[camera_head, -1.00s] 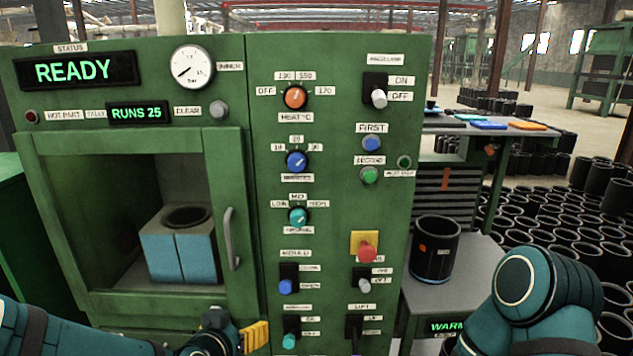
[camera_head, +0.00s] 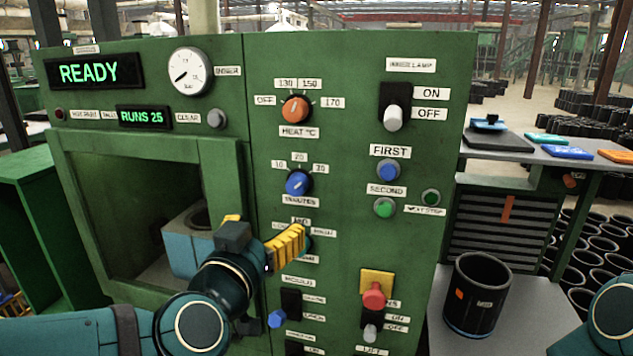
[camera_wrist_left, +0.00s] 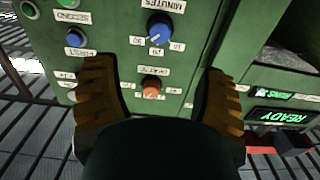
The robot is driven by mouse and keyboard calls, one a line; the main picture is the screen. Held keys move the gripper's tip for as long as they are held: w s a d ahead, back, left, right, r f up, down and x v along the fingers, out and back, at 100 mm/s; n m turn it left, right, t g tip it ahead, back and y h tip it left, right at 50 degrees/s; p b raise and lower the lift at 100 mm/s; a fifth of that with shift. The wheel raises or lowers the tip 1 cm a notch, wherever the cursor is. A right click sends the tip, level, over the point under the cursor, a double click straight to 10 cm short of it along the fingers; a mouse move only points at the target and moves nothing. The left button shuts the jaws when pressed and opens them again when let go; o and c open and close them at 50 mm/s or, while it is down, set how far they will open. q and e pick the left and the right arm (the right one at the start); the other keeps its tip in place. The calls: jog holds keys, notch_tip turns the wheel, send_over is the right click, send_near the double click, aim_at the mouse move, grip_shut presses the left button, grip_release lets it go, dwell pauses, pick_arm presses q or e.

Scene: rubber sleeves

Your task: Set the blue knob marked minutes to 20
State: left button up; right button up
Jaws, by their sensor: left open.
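The blue minutes knob (camera_head: 298,183) is on the green front panel, under the labels 10, 20 and 30. Its white mark points up and to the right, towards the 30 side of 20. The wrist view shows the knob (camera_wrist_left: 159,28) upside down, beyond the fingers. My left gripper (camera_head: 262,233) is open and empty, with yellow ribbed fingers, below and left of the knob and apart from it. In the wrist view the gripper (camera_wrist_left: 163,88) has its fingers wide apart. My right gripper is out of view; only part of that arm shows at the right edge.
The orange heat knob (camera_head: 295,109) is above the minutes knob. A teal knob below is mostly hidden by my left gripper. The red stop button (camera_head: 374,294) and blue FIRST button (camera_head: 388,170) are to the right. A black sleeve (camera_head: 477,295) stands on a side table.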

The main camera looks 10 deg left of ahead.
pick_arm(q)
jog(key=p, duration=0.7)
send_near(295, 188)
jog(key=w, duration=0.2)
jog(key=w+b, duration=0.1)
jog(key=w, duration=0.6)
jog(key=shift+w+d+f, duration=0.1)
jog(key=shift+w+f, duration=0.05)
jog(key=shift+w, duration=0.25)
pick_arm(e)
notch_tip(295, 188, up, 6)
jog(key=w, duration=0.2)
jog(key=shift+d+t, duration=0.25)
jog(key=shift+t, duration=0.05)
pick_arm(q)
jog(key=c, duration=1.2)
grip_shut()
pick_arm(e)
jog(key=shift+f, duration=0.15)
